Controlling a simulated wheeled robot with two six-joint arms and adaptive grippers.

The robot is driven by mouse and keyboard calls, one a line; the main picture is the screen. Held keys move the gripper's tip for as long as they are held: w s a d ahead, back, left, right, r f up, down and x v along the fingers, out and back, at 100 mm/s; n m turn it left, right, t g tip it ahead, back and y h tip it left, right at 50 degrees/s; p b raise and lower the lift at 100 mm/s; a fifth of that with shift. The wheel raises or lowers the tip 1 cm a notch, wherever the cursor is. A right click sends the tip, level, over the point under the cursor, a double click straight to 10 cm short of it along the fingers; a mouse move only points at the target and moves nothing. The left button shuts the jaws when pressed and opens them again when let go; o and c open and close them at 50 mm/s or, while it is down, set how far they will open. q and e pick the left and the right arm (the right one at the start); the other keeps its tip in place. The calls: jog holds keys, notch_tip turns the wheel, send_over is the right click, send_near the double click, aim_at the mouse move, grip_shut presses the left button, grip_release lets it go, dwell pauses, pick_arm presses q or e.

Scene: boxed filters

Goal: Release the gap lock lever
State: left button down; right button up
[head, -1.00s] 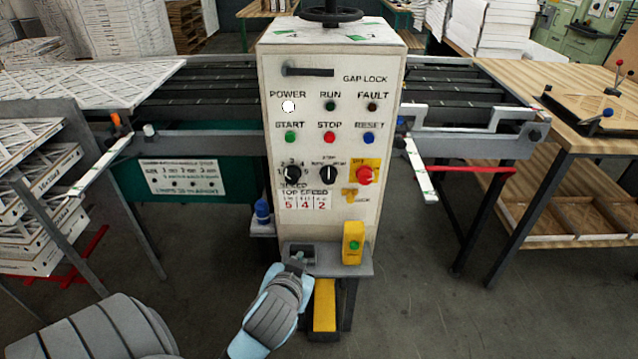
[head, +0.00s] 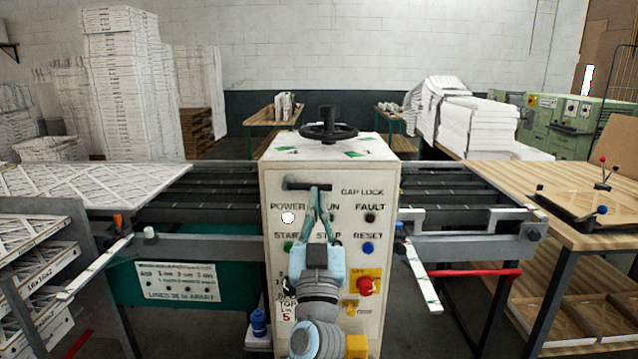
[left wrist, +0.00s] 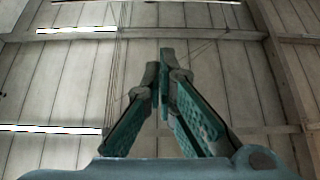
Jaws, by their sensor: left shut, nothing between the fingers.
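The gap lock lever (head: 300,185) is a dark horizontal bar near the top of the white control panel (head: 375,315), left of the GAP LOCK label. My left gripper (head: 320,188) points up in front of the panel, its fingertips at the right end of the lever. Whether the tips touch the lever cannot be told. In the left wrist view the fingers (left wrist: 160,75) meet at their tips with nothing between them, against a ceiling; the lever does not show there. My right gripper is not in view.
A black handwheel (head: 328,130) sits on top of the cabinet. The power lamp (head: 288,217), the red knob (head: 365,286) and the blue reset button (head: 368,249) are close around my arm, which covers part of the panel. Roller conveyors (head: 205,205) run to both sides.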

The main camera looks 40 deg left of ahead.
pick_arm(q)
jog(key=p+x, duration=0.3)
jog(key=x, duration=0.6)
jog(key=f, duration=0.2)
jog(key=f+b, duration=0.1)
jog(key=f, duration=0.1)
jog(key=shift+w+a, duration=0.2)
jog(key=shift+w, duration=0.1)
